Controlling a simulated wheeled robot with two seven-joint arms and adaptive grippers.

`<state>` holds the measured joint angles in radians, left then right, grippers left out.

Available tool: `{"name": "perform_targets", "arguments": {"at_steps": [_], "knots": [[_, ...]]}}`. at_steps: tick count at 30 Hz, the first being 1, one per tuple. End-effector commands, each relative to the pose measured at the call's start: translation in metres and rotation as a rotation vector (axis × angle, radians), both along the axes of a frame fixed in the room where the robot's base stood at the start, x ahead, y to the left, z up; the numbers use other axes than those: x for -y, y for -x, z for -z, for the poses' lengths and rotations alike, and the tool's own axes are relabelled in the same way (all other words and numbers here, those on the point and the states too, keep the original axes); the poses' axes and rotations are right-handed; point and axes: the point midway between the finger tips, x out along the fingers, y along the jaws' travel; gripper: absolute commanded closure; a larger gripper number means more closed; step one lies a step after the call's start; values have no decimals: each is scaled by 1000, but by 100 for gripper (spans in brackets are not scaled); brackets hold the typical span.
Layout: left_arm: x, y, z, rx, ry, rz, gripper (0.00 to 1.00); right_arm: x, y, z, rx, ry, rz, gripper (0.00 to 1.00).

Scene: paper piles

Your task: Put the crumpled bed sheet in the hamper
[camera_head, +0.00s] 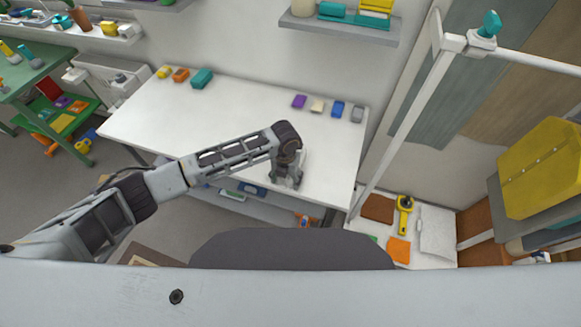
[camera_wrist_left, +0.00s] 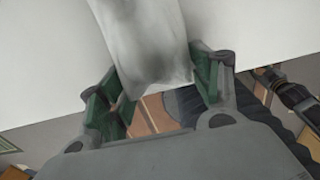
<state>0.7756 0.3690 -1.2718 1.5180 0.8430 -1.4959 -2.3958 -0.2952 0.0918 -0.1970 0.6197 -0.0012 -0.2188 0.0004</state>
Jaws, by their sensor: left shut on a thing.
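My left gripper (camera_head: 287,178) is over the front edge of the white table, right of its middle. In the left wrist view the left gripper (camera_wrist_left: 155,70) is shut on a pale grey-white cloth, the crumpled bed sheet (camera_wrist_left: 150,35), which lies between its green-padded fingers and reaches up over the white tabletop. In the head view the arm and gripper hide most of the sheet. I cannot make out a hamper in either view. My right gripper is not in view.
The white table (camera_head: 240,110) is mostly bare, with small coloured blocks (camera_head: 202,78) along its back edge. A white post (camera_head: 405,125) rises at the right. Below it, a low white surface holds a yellow tool (camera_head: 404,215) and a white item (camera_head: 437,235). A green table (camera_head: 30,70) stands far left.

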Motion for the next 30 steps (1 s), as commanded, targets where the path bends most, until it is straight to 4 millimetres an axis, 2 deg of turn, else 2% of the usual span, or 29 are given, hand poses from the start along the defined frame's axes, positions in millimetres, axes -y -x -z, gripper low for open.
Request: {"name": "perform_targets", "arguments": {"at_steps": [5,11,24,30], "knots": [[0,0,-3,1,0,0,65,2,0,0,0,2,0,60],[0,-1,-18,3,1,-1,65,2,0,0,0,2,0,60],[0,-1,-80,3,1,0,65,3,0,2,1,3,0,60],[0,-1,-97,0,0,0,65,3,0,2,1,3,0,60]]}}
